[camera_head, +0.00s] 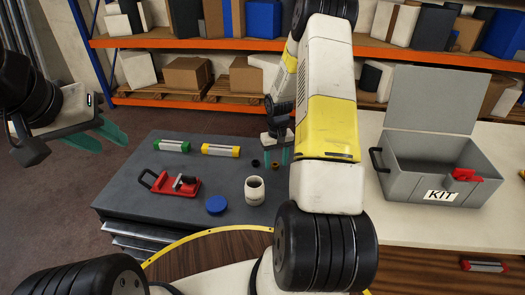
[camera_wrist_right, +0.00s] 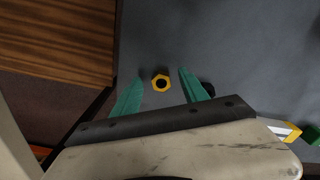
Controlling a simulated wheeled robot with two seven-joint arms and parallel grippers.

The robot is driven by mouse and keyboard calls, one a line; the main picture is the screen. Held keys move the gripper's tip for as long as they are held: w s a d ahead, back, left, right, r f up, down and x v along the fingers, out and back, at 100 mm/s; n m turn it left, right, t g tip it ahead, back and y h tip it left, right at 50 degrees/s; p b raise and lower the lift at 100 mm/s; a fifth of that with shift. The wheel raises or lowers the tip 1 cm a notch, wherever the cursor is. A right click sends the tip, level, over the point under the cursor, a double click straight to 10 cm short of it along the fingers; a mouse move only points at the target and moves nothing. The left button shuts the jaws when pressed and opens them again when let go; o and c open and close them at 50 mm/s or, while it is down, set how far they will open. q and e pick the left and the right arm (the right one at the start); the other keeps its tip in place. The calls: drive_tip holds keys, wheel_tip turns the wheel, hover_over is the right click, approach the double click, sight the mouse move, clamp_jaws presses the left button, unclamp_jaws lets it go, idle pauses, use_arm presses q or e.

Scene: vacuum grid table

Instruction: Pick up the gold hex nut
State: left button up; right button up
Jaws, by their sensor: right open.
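The gold hex nut (camera_wrist_right: 161,83) lies flat on the grey table top, its dark hole facing up in the right wrist view. It sits between the two teal fingers of my open right gripper (camera_wrist_right: 161,72), with a gap on each side. In the head view the right gripper (camera_head: 277,158) is low over the back right of the grey table, and the nut (camera_head: 275,165) shows small and partly unclear there. My left gripper (camera_head: 114,145) is open and empty, off to the left of the table.
A dark nut (camera_head: 256,163) lies close by. A grey KIT box (camera_head: 405,182) stands open at right.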

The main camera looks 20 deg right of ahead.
drive_tip(key=shift+f, duration=0.45)
drive_tip(key=shift+c, duration=0.4)
clamp_jaws()
drive_tip(key=shift+r, duration=0.1)
